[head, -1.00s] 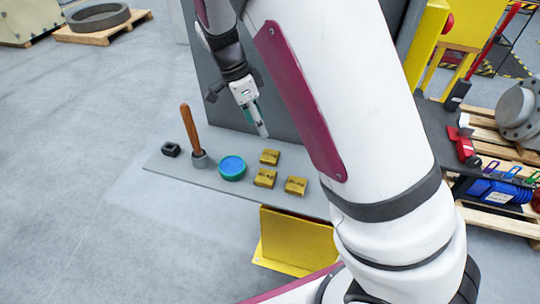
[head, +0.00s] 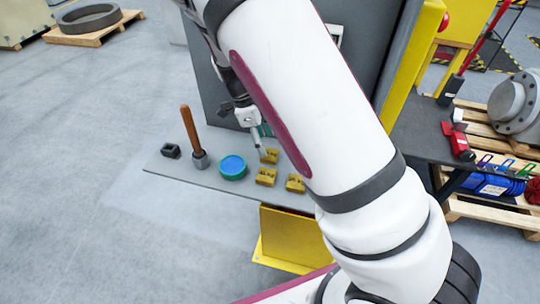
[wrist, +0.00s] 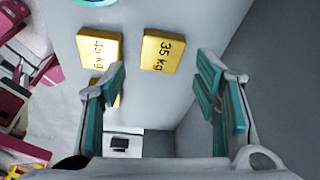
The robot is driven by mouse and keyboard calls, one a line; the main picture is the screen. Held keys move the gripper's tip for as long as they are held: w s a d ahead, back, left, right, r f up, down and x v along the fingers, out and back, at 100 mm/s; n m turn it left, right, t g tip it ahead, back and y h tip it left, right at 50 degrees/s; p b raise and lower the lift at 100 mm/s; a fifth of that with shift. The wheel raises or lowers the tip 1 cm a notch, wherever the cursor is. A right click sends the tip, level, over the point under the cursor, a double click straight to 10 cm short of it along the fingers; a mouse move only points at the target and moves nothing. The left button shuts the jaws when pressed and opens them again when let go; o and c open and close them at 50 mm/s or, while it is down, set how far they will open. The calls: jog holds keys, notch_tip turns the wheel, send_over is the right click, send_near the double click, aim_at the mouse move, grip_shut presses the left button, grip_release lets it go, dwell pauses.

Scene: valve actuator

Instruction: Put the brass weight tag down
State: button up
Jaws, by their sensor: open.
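Three brass-yellow weight tags lie on the grey shelf (head: 218,180): a back one (head: 270,156), a front-left one (head: 266,177) and a front-right one (head: 295,184). In the wrist view, one tag (wrist: 162,51) reads "35 kg". Another tag (wrist: 99,46) beside it has a kg label whose number is hard to read. The third tag is mostly hidden behind the left finger. My gripper (wrist: 160,74) is open with nothing between its teal-padded fingers. In the head view, my gripper (head: 257,139) is just above the back tag; I cannot tell whether they touch.
A grey cabinet panel stands close behind the shelf. The shelf's front edge is near the tags.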

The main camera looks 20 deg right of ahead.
aim_at(268, 153)
jog(key=p+x, duration=0.1)
jog(key=x, duration=0.4)
jog(key=shift+w+d, duration=0.1)
jog(key=shift+d, duration=0.1)
jog(key=c, duration=1.2)
jog(key=shift+r, duration=0.15)
